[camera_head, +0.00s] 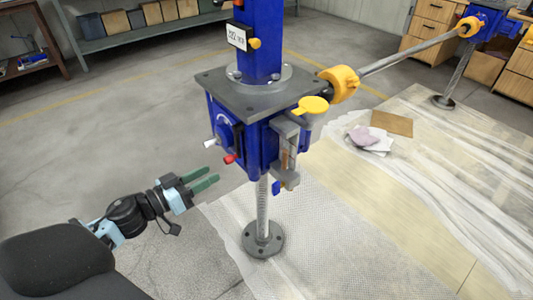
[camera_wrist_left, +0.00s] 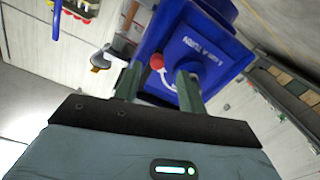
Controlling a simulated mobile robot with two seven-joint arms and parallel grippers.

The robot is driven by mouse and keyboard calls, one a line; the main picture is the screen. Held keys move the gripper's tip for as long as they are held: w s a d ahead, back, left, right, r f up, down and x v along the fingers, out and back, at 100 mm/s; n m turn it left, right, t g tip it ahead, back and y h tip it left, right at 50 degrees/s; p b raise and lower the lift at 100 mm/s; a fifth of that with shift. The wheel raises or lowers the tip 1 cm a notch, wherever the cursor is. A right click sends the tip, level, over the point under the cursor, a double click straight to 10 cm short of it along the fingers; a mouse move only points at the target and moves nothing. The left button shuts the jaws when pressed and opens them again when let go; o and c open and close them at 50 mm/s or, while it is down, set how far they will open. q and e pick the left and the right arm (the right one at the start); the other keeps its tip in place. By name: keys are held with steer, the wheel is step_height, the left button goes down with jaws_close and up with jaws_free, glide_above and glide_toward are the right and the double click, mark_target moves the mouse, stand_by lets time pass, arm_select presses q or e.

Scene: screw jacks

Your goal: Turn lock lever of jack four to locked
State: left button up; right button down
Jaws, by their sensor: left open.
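The near screw jack has a blue housing (camera_head: 228,128) under a grey plate (camera_head: 255,85), on a threaded spindle (camera_head: 262,212). A short lever with a red knob (camera_head: 229,158) sticks out of its lower left side; it looks like the lock lever, but I cannot tell its setting. My left gripper (camera_head: 212,184) is open and empty, its green fingers below and left of the red knob, apart from the housing. In the left wrist view the red knob (camera_wrist_left: 157,62) shows between and beyond the open fingers (camera_wrist_left: 160,84). My right gripper is out of view.
A white-tipped lever (camera_head: 210,143) sits just left of the red knob. A yellow knob (camera_head: 313,104) and grey bracket are on the jack's right. A yellow-ended shaft (camera_head: 400,55) runs to another blue jack (camera_head: 483,24).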

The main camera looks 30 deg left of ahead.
mark_target(233, 161)
arm_select(q)
steer(key=shift+w+d+r, duration=0.1)
steer(key=shift+w+r, duration=0.3)
steer(key=shift+w, duration=0.15)
steer(key=shift+w+d, duration=0.1)
steer(key=shift+w, duration=0.15)
steer(key=x, duration=0.5)
steer(key=shift+w+d, duration=0.15)
steer(key=shift+x, duration=0.85)
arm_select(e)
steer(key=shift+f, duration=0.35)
arm_select(q)
steer(key=c, duration=0.7)
jaws_close()
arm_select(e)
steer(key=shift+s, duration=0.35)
